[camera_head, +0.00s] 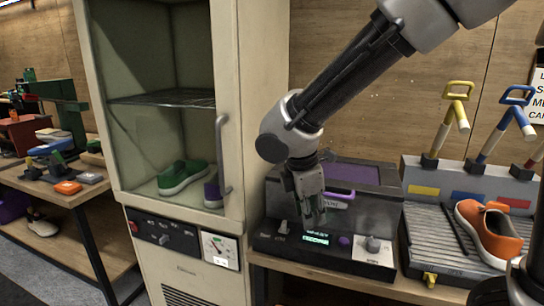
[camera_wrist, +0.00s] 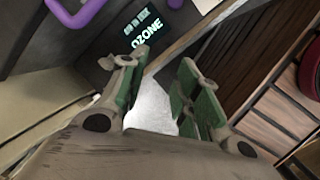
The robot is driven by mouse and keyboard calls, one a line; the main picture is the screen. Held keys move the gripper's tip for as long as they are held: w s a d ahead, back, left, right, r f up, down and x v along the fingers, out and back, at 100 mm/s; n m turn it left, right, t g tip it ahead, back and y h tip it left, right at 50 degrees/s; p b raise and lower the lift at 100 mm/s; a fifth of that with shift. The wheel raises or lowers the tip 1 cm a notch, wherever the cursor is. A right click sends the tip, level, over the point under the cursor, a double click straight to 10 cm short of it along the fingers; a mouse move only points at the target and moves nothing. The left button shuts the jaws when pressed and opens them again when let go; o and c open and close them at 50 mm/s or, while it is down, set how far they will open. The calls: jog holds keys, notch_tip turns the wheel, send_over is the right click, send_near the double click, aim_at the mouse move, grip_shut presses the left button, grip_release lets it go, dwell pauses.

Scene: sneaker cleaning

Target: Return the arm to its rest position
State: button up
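My gripper (camera_head: 312,208) hangs in front of the dark ozone machine, just before its lit display (camera_head: 316,239). The arm reaches in from the upper right and bends down at the wrist. In the wrist view my gripper (camera_wrist: 160,85) has its two green-padded fingers apart, with nothing between them. The display reading "OZONE" (camera_wrist: 147,36) is beyond the left finger. I cannot tell from the head view whether the fingertips touch the machine.
A tall cabinet (camera_head: 185,240) with a door handle (camera_head: 222,150) stands left, holding a green shoe (camera_head: 183,177) and a partly hidden purple shoe (camera_head: 213,192). An orange sneaker (camera_head: 490,233) sits on a ridged grey rack (camera_head: 430,235) at right, below colored-handled brushes (camera_head: 453,110).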

jog(key=s+d+r+m, duration=0.3)
jog(key=s+d+m, duration=0.1)
jog(key=d+m, duration=0.3)
jog(key=s+d+r+m+t+y, duration=0.1)
jog(key=s+d+r+m, duration=0.2)
jog(key=d, duration=0.8)
jog(key=s+d+r+m+t+y, duration=0.1)
jog(key=s+d+r+m, duration=0.2)
jog(key=s+d+m, duration=0.3)
jog(key=d+m, duration=0.3)
jog(key=m, duration=0.1)
jog(key=shift+s+d+r+m, duration=0.15)
jog(key=shift+s+d+m, duration=0.1)
jog(key=shift+m, duration=0.05)
